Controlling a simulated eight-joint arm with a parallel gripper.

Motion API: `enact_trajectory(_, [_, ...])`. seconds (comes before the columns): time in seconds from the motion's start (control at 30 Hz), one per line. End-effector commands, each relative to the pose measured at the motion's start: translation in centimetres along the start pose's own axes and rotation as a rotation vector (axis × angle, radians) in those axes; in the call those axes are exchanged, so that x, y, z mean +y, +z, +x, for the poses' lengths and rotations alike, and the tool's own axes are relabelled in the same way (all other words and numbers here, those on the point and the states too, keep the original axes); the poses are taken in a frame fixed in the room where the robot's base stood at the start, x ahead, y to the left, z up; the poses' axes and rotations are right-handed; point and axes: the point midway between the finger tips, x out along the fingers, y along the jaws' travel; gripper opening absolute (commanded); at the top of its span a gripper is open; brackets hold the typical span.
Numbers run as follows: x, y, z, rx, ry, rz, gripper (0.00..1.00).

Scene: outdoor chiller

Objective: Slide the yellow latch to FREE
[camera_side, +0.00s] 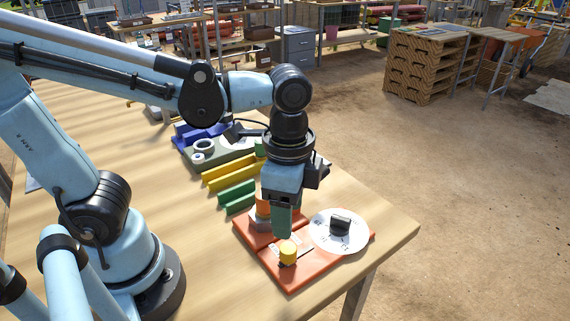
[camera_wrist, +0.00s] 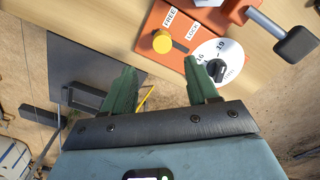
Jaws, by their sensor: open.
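The yellow latch knob (camera_side: 288,253) stands on the orange-red panel (camera_side: 290,281) at the table's near right corner. In the wrist view, the yellow latch knob (camera_wrist: 162,42) sits at the left end of a short dark slot (camera_wrist: 181,47), beside the FREE label (camera_wrist: 170,18). The LOCK label (camera_wrist: 193,30) is by the slot's other end. My gripper (camera_side: 281,222) points down above and behind the knob in the side view. In the wrist view, my gripper (camera_wrist: 160,67) has its green fingers spread wide and empty, with the knob beyond the tips and no visible contact.
A white numbered dial (camera_side: 325,240) with a black knob is right of the latch. An orange post (camera_side: 263,208) stands behind my gripper. Yellow bars (camera_side: 228,178) and green bars (camera_side: 237,195) lie farther back.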

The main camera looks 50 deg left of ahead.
Motion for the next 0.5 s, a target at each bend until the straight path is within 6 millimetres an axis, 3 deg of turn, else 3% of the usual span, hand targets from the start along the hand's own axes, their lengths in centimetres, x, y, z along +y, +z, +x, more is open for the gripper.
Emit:
enact_trajectory(0.2, [0.0,0.0,-2.4,0.000,0.001,0.000,0.59])
enact_trajectory(0.5, [0.1,0.0,-3.5,0.000,0.001,0.000,0.59])
